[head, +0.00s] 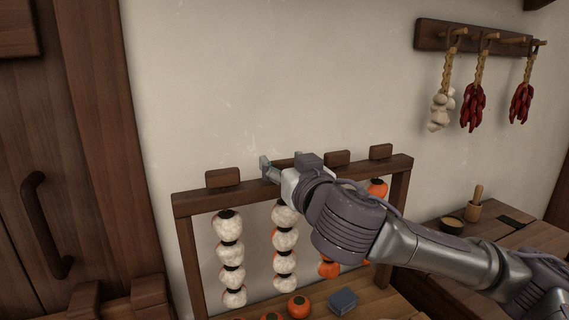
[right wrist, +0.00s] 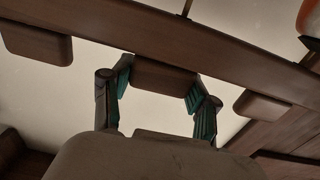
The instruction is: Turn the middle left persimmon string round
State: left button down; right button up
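The persimmon strings hang from a wooden rack (head: 190,203). The middle left string (head: 285,240) shows mostly white faces with some orange along the edge. Its wooden block (right wrist: 165,80) sits on the top bar. My right gripper (head: 283,163) reaches the bar from the right. In the right wrist view its fingers (right wrist: 160,88) stand at both ends of that block, pads against it. The far left string (head: 230,258) shows white faces. The middle right string (head: 329,268) shows orange and is largely hidden behind my arm. An orange far right string (head: 377,188) shows partly. My left gripper is out of view.
Other blocks sit on the bar, at left (head: 222,178) and right (head: 337,158). Loose persimmons (head: 298,306) and a blue-grey box (head: 343,301) lie below the rack. A peg rail (head: 433,34) with garlic and chillies is on the wall.

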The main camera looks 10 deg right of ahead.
jog(key=c, duration=0.5)
jog(key=shift+o, duration=0.2)
jog(key=shift+f+y, duration=0.1)
jog(key=shift+y, duration=0.2)
jog(key=shift+n+y, duration=0.3)
jog(key=shift+n, duration=0.1)
jog(key=o, duration=1.2)
jog(key=shift+c, duration=0.2)
jog(key=v, duration=0.7)
jog(key=shift+s, duration=0.25)
